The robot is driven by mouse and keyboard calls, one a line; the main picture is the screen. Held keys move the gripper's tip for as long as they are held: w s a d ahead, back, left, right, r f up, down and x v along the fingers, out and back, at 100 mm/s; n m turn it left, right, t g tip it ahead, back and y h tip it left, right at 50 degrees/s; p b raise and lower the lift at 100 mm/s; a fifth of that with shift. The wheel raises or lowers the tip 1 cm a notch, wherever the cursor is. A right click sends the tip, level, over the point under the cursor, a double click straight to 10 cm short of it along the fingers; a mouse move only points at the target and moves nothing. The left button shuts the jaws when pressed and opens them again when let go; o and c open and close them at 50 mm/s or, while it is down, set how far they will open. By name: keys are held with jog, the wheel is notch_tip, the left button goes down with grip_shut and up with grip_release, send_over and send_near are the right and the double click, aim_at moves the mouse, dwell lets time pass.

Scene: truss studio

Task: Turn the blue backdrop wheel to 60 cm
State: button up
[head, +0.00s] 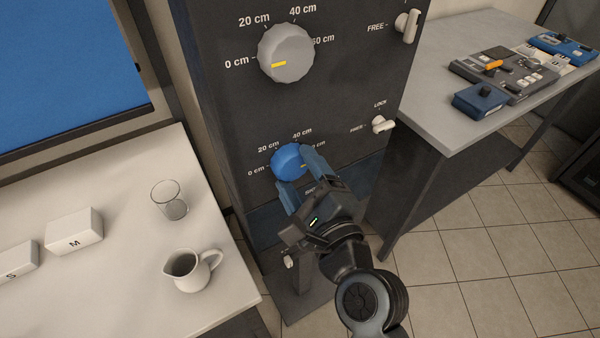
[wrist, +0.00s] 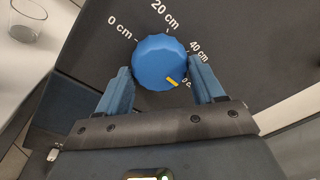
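The blue backdrop wheel (head: 286,159) is a round ridged knob low on the dark panel. It also shows in the wrist view (wrist: 155,58). Its yellow mark (wrist: 173,82) points to the lower right there, opposite the 0 cm label (wrist: 119,25), towards the partly hidden 60 cm label (wrist: 187,84). My gripper (wrist: 160,66) has one finger on each side of the wheel. Both fingers lie close against its rim and look shut on it. The right finger covers part of the scale in both views.
Above is a grey wheel (head: 285,53) with its mark towards 0 cm. White lock levers (head: 407,26) and (head: 383,125) sit to the right. A left table (head: 120,250) holds a glass (head: 169,200), a jug (head: 190,270) and labelled blocks. A right table (head: 430,112) holds control boxes.

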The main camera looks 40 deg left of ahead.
jog(key=o, duration=0.4)
jog(key=shift+s+d+f, duration=0.1)
jog(key=shift+s+d, duration=0.1)
jog(key=shift+d, duration=0.25)
jog(key=b+v, duration=0.2)
jog(key=v, duration=0.4)
jog(key=shift+s+d, duration=0.25)
jog(key=shift+d, duration=0.1)
jog(key=s+d+f+n+t+h, duration=0.1)
jog(key=s+d+f+t+h, duration=0.15)
jog(key=d, duration=0.55)
jog(key=s+d+f+n+t+h, duration=0.1)
jog(key=s+d+f+h, duration=0.25)
jog(key=d, duration=0.35)
jog(key=s+d+f+n+t+h, duration=0.1)
jog(key=s+d+f+t+h, duration=0.2)
jog(key=d, duration=0.5)
jog(key=s+d+r+n+h, duration=0.3)
jog(key=s+d+n, duration=0.1)
jog(key=s+d, duration=0.2)
jog(key=s+d+r+n+h, duration=0.3)
jog(key=s+d+n, duration=0.2)
jog(key=s+d, duration=0.2)
jog(key=shift+s+r+n+h, duration=0.3)
jog(key=shift+s+h, duration=0.1)
jog(key=shift+s, duration=0.8)
